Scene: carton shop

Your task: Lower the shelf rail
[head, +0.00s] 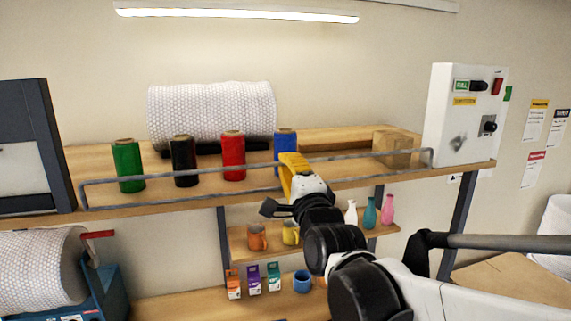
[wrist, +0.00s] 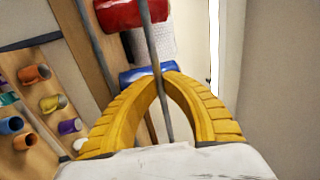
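The shelf rail (head: 350,157) is a thin grey metal bar along the front of the upper wooden shelf (head: 220,200), with bent ends at left and right. It stands raised above the shelf edge, in front of the spools. My gripper (head: 287,158) is at the rail, right of its middle, in front of the blue spool (head: 285,142). In the wrist view the yellow fingers (wrist: 157,74) close together at their tips with the rail (wrist: 149,35) passing between them. The exact contact at the fingertips is partly hidden.
Green, black and red (head: 233,157) spools and a bubble-wrap roll (head: 212,112) stand behind the rail. A cardboard box (head: 397,149) and white control box (head: 465,115) are at right. Below, a smaller shelf holds mugs (head: 257,237) and vases (head: 370,214).

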